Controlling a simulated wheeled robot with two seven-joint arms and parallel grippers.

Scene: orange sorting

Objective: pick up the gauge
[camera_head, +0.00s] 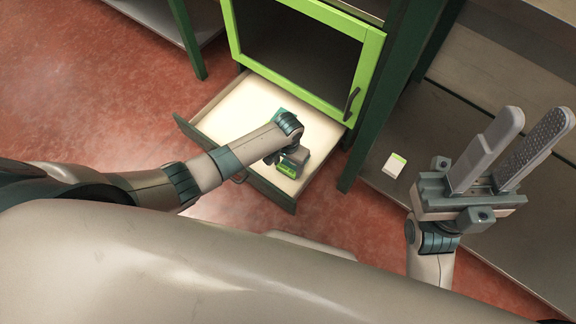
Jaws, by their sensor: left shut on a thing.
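My left arm reaches into the open drawer (228,108), and its gripper (284,160) is low inside it, near the front right corner. The left gripper is shut on a small grey object with a bright green face, which I take to be the gauge (287,169). The wrist hides the left fingers and part of the gauge, and I cannot tell whether the gauge touches the drawer floor. My right gripper (540,116) is open and empty, with its fingers raised at the right, far from the drawer.
A green-framed cabinet door (372,62) with a dark handle stands above the drawer. A dark green post (372,130) is just right of the drawer. A small white and green box (395,164) lies on the grey surface at right. Red floor is clear at left.

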